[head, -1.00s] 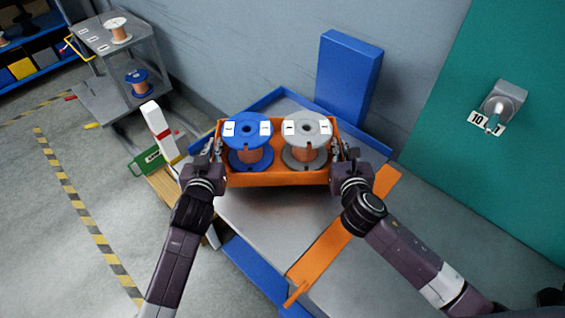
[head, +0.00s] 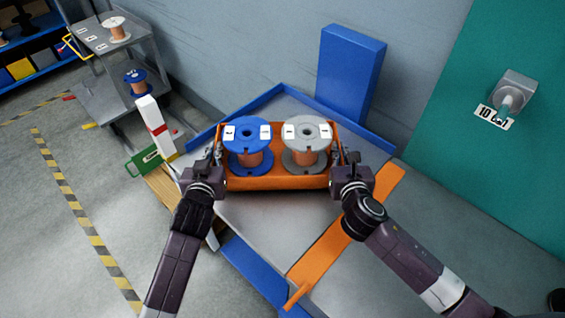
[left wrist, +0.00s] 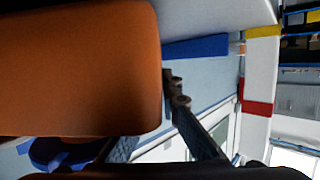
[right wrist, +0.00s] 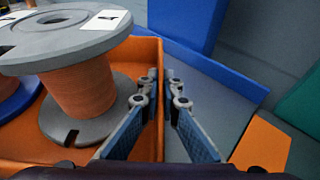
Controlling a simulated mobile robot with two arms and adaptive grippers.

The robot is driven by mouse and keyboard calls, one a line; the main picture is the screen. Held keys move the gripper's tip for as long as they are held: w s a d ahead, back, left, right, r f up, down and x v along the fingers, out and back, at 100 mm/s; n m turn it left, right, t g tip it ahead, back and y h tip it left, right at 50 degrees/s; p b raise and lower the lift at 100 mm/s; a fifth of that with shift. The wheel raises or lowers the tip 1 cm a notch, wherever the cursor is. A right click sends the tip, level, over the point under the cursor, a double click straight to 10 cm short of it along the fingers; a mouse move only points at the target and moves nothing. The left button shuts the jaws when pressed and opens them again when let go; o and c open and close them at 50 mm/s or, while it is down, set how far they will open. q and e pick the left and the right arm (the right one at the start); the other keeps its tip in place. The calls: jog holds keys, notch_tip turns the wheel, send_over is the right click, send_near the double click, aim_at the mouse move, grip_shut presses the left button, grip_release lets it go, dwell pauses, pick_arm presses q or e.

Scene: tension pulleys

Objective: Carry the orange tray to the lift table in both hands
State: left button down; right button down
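The orange tray (head: 275,183) carries a blue spool (head: 247,133) and a grey spool (head: 307,132), both with copper-coloured windings. It is over the grey, blue-rimmed table (head: 265,215), which I take for the lift table; whether it touches the top is unclear. My left gripper (head: 214,156) is at the tray's left end; the orange wall (left wrist: 80,70) hides part of its fingers in the left wrist view. My right gripper (right wrist: 160,78) has one finger inside and one outside the tray's right wall, closed on it. The grey spool (right wrist: 80,85) stands upright beside it.
A blue upright box (head: 348,75) stands behind the table. An orange strip (head: 345,225) crosses the grey surface at right. A white post with a red band (head: 155,127) and a green item (head: 146,161) are at left. A grey cart (head: 105,65) holds other spools.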

pick_arm(q)
jog(key=shift+f+b, duration=0.65)
jog(key=shift+b, duration=0.05)
pick_arm(e)
jog(key=shift+f, duration=0.65)
pick_arm(q)
jog(key=c, duration=2.2)
grip_release()
jog(key=shift+s, duration=0.1)
pick_arm(e)
jog(key=c, duration=2.2)
grip_release()
jog(key=shift+s, duration=0.1)
pick_arm(q)
jog(key=shift+o, duration=0.2)
pick_arm(e)
jog(key=shift+o, duration=0.2)
pick_arm(q)
jog(key=v, duration=1.1)
jog(key=shift+s, duration=0.35)
jog(key=shift+s+r, duration=0.1)
jog(key=shift+r, duration=0.05)
pick_arm(e)
jog(key=shift+s, duration=0.4)
jog(key=v, duration=1.1)
jog(key=shift+s+r, duration=0.1)
jog(key=shift+r, duration=0.05)
pick_arm(q)
jog(key=shift+s, duration=0.1)
